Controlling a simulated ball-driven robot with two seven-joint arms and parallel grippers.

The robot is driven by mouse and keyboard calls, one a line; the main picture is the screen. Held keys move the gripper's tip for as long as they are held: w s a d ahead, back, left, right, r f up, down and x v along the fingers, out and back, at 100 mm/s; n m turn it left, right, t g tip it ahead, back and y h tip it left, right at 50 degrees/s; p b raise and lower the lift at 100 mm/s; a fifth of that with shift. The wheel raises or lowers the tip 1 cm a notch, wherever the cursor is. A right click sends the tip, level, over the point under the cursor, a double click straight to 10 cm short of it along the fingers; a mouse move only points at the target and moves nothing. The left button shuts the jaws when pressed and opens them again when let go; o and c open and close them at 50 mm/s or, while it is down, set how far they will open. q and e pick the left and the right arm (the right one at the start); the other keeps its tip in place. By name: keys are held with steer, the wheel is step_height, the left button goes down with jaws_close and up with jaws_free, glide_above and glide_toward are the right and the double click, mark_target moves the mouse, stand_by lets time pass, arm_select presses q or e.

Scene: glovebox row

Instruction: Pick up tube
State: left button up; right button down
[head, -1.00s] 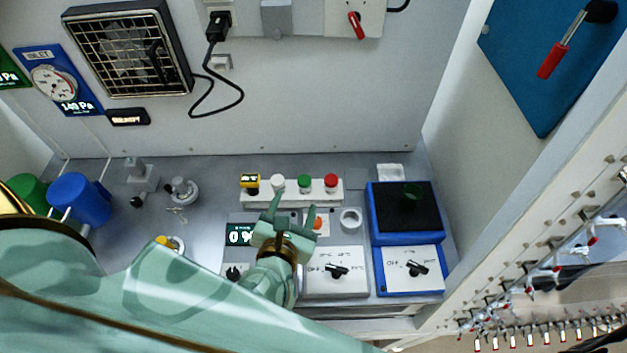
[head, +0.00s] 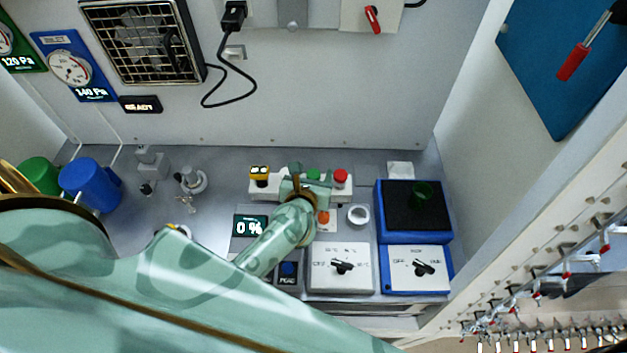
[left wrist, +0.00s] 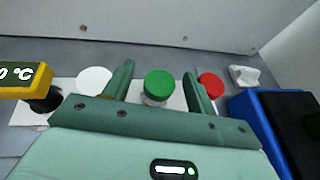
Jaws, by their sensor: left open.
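A white rack (head: 272,189) stands along the back of the bench. It carries a green-capped tube (head: 314,175), a red-capped tube (head: 340,177) and a yellow device with a black stem (head: 260,174). My left gripper (head: 307,182) is open at the rack. In the left wrist view its fingers (left wrist: 160,90) stand on either side of the green cap (left wrist: 158,84), without visible contact. The tube's lower body is mostly hidden. My right gripper is out of view.
A blue-framed black plate (head: 410,212) with a green cup (head: 423,193) stands right of the rack. Blue (head: 88,185) and green containers stand left. The back wall rises close behind.

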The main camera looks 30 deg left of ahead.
arm_select(q)
steer(key=shift+x, duration=1.1)
steer(key=c, duration=1.1)
steer(key=shift+o, duration=0.2)
steer(key=shift+s+r, duration=0.1)
